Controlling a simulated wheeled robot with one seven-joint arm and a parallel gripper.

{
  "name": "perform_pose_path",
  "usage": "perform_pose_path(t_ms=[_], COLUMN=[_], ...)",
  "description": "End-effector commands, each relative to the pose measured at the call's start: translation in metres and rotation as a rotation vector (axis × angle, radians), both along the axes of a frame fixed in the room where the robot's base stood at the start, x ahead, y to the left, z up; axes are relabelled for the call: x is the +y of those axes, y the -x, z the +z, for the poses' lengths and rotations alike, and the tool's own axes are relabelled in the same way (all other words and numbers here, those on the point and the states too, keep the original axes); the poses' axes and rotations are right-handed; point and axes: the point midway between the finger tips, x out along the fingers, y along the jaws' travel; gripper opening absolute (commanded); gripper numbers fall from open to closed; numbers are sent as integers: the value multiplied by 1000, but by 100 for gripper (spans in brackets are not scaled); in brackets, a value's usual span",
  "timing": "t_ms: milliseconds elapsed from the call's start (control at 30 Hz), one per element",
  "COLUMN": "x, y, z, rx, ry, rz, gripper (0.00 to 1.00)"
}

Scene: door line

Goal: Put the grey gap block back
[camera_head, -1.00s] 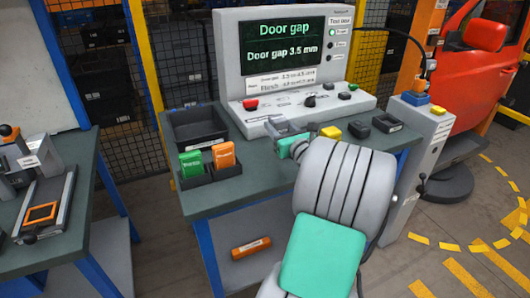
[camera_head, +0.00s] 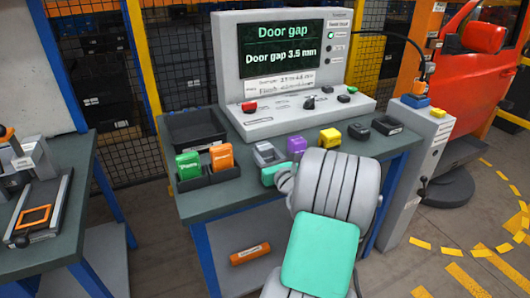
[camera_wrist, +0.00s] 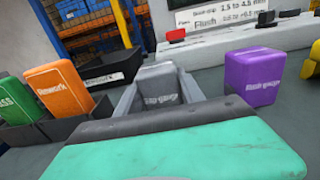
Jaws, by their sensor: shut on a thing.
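The grey block (camera_wrist: 158,84) sits between the two grey fingers of my gripper (camera_wrist: 160,100) in the wrist view; its printed label is too blurred to read surely. In the head view my gripper (camera_head: 267,153) is over the bench, left of the purple block (camera_head: 296,146) and right of the two-slot black holder (camera_head: 212,178). The gripper is shut on the grey block. I cannot tell whether the block touches the bench top. The purple block also shows at right in the wrist view (camera_wrist: 253,78).
The holder carries a green block (camera_head: 189,165) and an orange block (camera_head: 221,157). An open black tray (camera_head: 195,130) stands behind them. A yellow block (camera_head: 330,139) and dark blocks (camera_head: 388,125) lie to the right. The door gap console (camera_head: 290,115) stands behind.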

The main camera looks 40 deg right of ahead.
Motion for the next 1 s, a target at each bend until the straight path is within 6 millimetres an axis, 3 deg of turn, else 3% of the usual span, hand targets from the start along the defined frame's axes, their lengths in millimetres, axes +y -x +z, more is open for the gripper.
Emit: perform_pose_path(t_ms=[200,233,467,733,867,1000], x=[-1,0,0,0,0,7], y=[0,0,0,0,0,32], z=[-4,-5,-5,-4,11,7], rx=[-1,0,0,0,-1,0], ry=[2,1,0,0,2,-3], rz=[-1,-1,-1,0,0,-6], gripper=[0,46,65,67,67,67])
